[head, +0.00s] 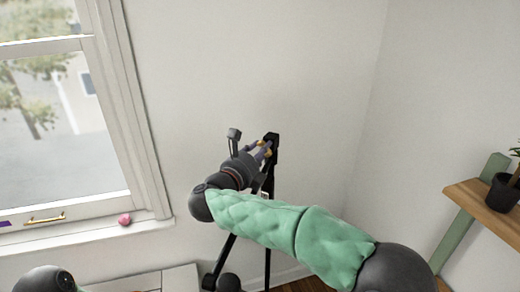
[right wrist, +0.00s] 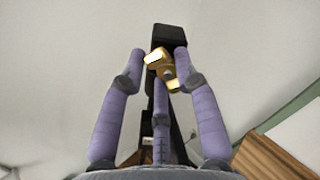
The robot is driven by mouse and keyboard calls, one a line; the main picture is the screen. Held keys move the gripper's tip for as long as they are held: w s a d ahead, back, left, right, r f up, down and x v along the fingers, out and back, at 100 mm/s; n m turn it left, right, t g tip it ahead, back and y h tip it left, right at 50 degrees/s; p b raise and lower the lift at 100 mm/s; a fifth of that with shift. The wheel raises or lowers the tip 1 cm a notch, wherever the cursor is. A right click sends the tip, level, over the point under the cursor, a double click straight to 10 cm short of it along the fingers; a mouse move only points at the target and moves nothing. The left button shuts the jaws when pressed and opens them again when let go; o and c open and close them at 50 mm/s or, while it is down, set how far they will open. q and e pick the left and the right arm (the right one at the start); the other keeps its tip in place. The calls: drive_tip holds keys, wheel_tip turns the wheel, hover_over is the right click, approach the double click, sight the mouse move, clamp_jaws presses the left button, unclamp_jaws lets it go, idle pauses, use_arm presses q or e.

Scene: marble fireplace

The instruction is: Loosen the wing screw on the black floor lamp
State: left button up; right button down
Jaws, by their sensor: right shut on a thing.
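The black floor lamp (head: 272,138) stands near the wall in the middle of the head view, with its dark legs running down behind my right arm. Its upper end also shows in the right wrist view (right wrist: 167,36). The brass-coloured wing screw (right wrist: 166,70) sits on the lamp's side, just below its top, with its wings slanted. My right gripper (head: 263,151) is at the lamp's upper part, its purple fingers (right wrist: 160,68) shut on the wing screw. In the head view the fingers largely hide the screw. My left gripper is not in view.
A window with a white sill (head: 85,233) is at the left, with a pink object (head: 125,219) on the sill. A wooden shelf (head: 485,204) with a potted plant (head: 505,190) is at the right. The wall behind the lamp is bare.

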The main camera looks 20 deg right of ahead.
drive_tip(key=shift+s+d+f+n+p, duration=0.1)
drive_tip(key=shift+f+n+p, duration=0.05)
drive_tip(key=shift+n+p, duration=1.9)
drive_tip(key=shift+f+n+p, duration=0.15)
drive_tip(key=shift+n+p, duration=1.05)
drive_tip(key=shift+n, duration=1.65)
drive_tip(key=c, duration=0.9)
unclamp_jaws()
drive_tip(key=v, duration=1.2)
